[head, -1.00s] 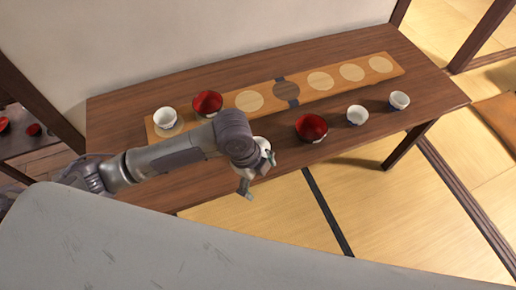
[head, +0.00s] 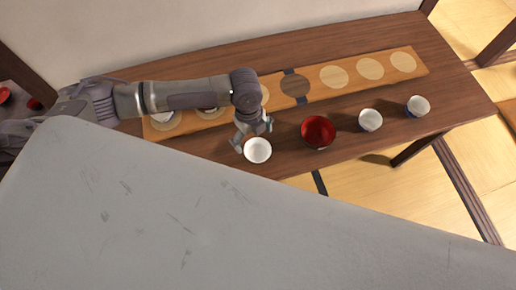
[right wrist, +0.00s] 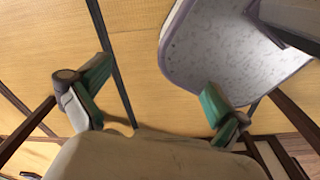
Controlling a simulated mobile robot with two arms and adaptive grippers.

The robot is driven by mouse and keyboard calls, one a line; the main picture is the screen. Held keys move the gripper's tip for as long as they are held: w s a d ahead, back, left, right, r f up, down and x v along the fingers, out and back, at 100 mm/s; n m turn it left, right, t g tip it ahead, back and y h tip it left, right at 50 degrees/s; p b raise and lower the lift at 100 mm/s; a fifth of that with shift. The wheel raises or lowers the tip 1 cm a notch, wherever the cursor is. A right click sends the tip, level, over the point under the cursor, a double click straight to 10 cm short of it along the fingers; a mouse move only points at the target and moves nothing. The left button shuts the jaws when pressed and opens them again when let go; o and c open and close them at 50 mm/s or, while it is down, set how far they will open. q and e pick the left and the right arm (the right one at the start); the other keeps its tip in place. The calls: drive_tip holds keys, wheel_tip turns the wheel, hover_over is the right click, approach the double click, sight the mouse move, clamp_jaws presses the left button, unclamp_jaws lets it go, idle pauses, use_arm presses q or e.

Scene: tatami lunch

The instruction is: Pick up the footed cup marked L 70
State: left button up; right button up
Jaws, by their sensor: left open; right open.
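Several white cups stand on the brown table (head: 215,147). One white cup (head: 257,151) is at the front edge, right beside my left gripper (head: 254,131). That gripper is open, with its fingers just behind the cup's rim; I cannot tell whether they touch it. Two more white cups (head: 370,120) (head: 417,106) stand to the right. No L 70 mark is legible on any cup. My right gripper (right wrist: 152,103) is open and empty over the floor in the right wrist view.
A red bowl (head: 318,131) stands just right of the nearest cup. A wooden board with round inlays (head: 315,78) runs along the table, and another bowl on it is mostly covered by my left arm. Tatami floor (head: 455,203) lies in front.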

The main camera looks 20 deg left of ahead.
sight(258, 154)
use_arm(q)
wheel_tip(258, 154, down, 3)
drive_tip(key=shift+d+r, duration=0.15)
drive_tip(key=shift+r, duration=0.05)
drive_tip(key=shift+d+f+p, duration=0.2)
drive_tip(key=shift+f+p, duration=0.3)
drive_tip(key=shift+f, duration=0.4)
drive_tip(key=f, duration=0.3)
drive_tip(key=shift+d+f+p, duration=0.2)
drive_tip(key=shift+d+p, duration=0.1)
drive_tip(key=shift+p, duration=0.05)
drive_tip(key=shift+f, duration=0.25)
drive_tip(key=c, duration=0.9)
drive_tip(key=shift+c, duration=0.3)
use_arm(e)
drive_tip(key=shift+w+d+r, duration=0.1)
drive_tip(key=shift+w+r, duration=0.2)
drive_tip(key=shift+r, duration=0.2)
drive_tip(key=shift+w+d+r, duration=0.1)
drive_tip(key=shift+w+r, duration=0.15)
drive_tip(key=shift+r, duration=0.2)
use_arm(q)
drive_tip(key=shift+r, duration=0.1)
